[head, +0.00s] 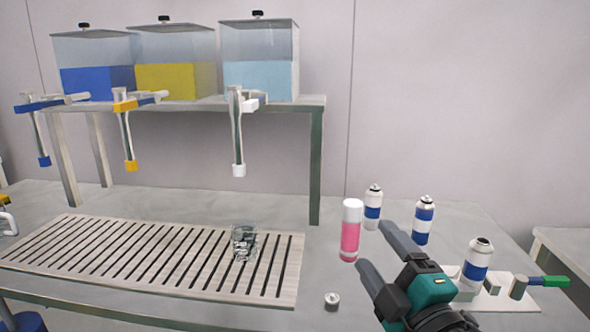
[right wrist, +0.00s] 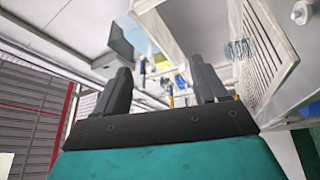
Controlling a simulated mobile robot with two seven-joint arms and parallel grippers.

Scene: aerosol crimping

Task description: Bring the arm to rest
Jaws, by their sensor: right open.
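My right gripper (head: 376,246) is open in the head view, low at the right, its two dark fingers pointing up and left. Nothing is between the fingers. It also shows open and empty in the right wrist view (right wrist: 160,68). A pink can with a white top (head: 350,232) stands upright just left of the fingertips, apart from them as far as I can tell. My left gripper is not in view.
Blue-and-white cans stand behind (head: 372,210), beside (head: 423,222) and right of the gripper, the last on a white fixture (head: 495,297) with a green handle. A small metal cap (head: 332,301) lies in front. A glass (head: 243,243) stands on the slatted rack (head: 150,262).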

